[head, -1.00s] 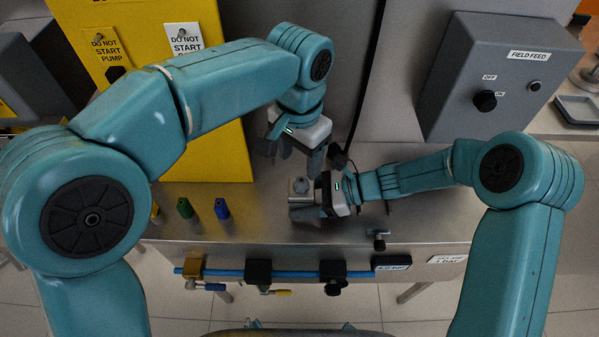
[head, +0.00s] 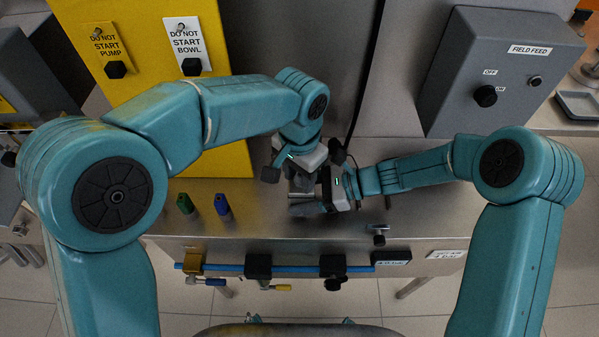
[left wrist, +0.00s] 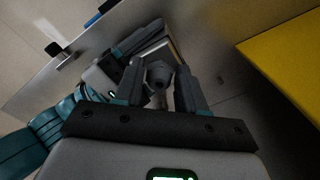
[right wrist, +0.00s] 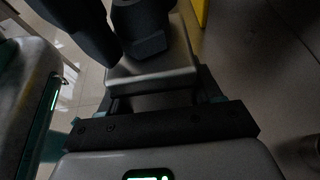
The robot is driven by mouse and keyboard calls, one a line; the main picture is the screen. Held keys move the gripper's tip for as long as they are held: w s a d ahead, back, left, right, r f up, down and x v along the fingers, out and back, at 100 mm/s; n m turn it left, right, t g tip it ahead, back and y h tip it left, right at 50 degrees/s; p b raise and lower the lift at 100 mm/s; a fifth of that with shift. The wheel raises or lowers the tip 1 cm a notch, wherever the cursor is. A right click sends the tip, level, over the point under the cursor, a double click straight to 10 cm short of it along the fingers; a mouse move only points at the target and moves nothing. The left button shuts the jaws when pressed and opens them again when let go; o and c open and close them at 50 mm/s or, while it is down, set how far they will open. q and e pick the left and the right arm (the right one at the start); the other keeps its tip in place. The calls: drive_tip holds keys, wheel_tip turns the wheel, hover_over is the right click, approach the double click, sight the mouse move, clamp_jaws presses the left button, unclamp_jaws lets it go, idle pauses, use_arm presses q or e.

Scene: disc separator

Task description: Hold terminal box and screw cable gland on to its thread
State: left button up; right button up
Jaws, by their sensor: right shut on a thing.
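The grey terminal box (head: 298,208) is above the bench, gripped by my right gripper (head: 314,204) from the right. In the right wrist view the box (right wrist: 150,82) sits between the right fingers. My left gripper (head: 292,180) points down over the box. In the left wrist view its two fingers (left wrist: 158,88) stand apart, one on each side of a small grey round part (left wrist: 158,74), which looks like the cable gland, at the box. I cannot tell whether they touch it, nor how it sits on the thread, which is hidden.
A green piece (head: 185,203) and a blue piece (head: 222,206) stand on the steel bench (head: 255,225) at left. A blue pipe with valves (head: 258,268) runs along its front. A yellow panel (head: 130,35) and a grey field-feed box (head: 500,70) stand behind.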

use_arm(q)
clamp_jaws()
drive_tip(key=shift+w+m, duration=0.1)
drive_tip(key=shift+m, duration=1.6)
drive_tip(key=o, duration=0.5)
unclamp_jaws()
drive_tip(key=shift+o, duration=0.2)
wheel_tip(320, 180, up, 16)
